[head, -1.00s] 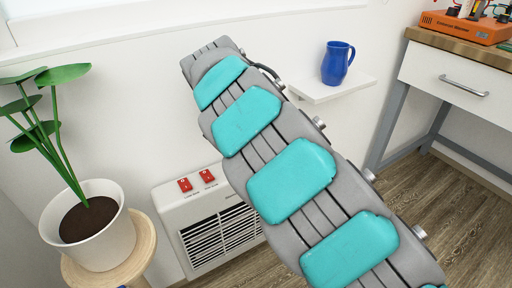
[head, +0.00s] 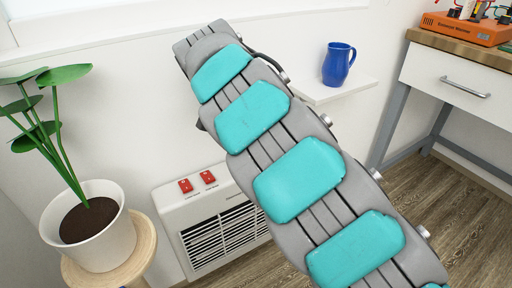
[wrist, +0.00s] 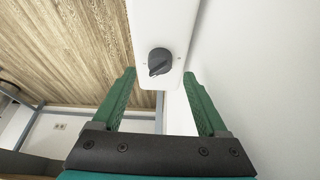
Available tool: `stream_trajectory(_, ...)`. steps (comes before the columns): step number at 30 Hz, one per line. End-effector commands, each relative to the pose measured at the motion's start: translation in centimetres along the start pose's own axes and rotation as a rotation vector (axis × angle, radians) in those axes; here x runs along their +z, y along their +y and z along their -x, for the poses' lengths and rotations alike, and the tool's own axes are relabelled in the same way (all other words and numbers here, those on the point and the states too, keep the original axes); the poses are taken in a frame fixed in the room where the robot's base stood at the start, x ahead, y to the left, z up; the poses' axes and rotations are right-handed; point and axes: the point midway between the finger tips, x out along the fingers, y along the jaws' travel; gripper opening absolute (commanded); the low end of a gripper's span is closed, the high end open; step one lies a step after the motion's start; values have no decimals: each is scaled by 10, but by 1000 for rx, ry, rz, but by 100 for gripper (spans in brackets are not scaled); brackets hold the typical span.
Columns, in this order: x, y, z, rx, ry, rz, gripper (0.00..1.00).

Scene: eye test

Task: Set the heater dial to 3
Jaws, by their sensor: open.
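The white heater (head: 170,211) stands low against the wall in the head view, with two red switches (head: 196,181) on top. My arm covers its right part, and no dial shows there. In the wrist view a dark grey dial (wrist: 160,61) sits on a narrow white panel (wrist: 162,18). Small marks lie beside the dial, too small to read, so its setting cannot be told. My gripper (wrist: 159,73) is open, with its two green fingers apart, one on each side of the dial in the picture. Nothing is between the fingers that they touch visibly. The head view does not show the fingers.
A potted plant (head: 104,237) on a round wooden stand (head: 143,232) is left of the heater. A blue mug (head: 337,65) sits on a white wall shelf (head: 325,92). A workbench with a drawer (head: 455,82) stands at the right. Wooden floor (head: 455,215) is clear there.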

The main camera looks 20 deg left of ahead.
Motion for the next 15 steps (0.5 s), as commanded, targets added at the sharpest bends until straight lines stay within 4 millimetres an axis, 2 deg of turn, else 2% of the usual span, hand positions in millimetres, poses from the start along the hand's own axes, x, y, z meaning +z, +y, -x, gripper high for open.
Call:
stream_trajectory(6,1,-1,28,-3,-1,3,76)
stream_trajectory(15,0,0,41,1,1,0,76)
